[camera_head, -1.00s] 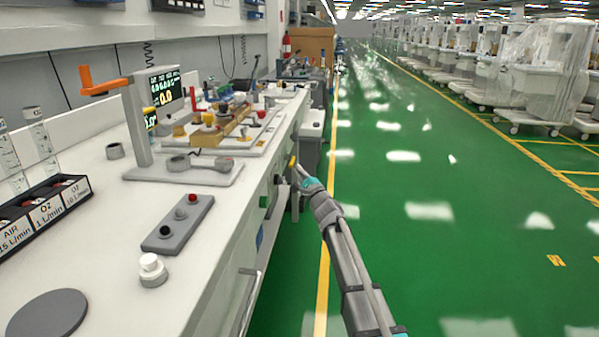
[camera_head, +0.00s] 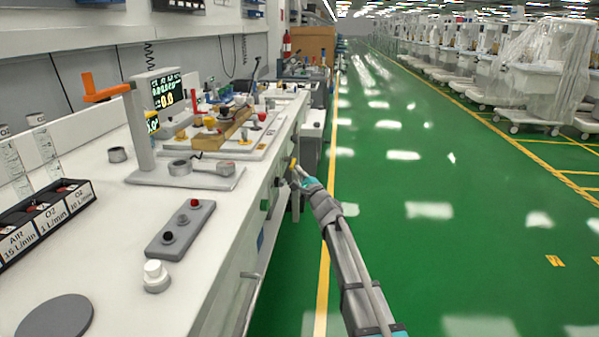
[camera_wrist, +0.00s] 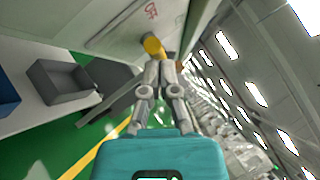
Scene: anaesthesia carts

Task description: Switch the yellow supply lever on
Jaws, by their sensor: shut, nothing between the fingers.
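The yellow lever (camera_head: 292,164) sticks out from the front face of the long white bench. In the wrist view its round yellow end (camera_wrist: 152,45) shows just ahead of my fingertips, beside a panel with small red lettering. My gripper (camera_wrist: 160,62) is shut with nothing between its fingers. Its tips are at or very close to the lever; I cannot tell whether they touch. In the head view my gripper (camera_head: 299,174) is small, at the bench's front edge. The lever's base is partly hidden, and its exact angle is unclear.
The white bench (camera_head: 110,240) carries a grey block with a red button (camera_head: 181,230), a white knob (camera_head: 155,276) and a stand with a display (camera_head: 166,92). A grey open box (camera_wrist: 62,82) shows in the wrist view. The green floor (camera_head: 440,240) to the right is clear.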

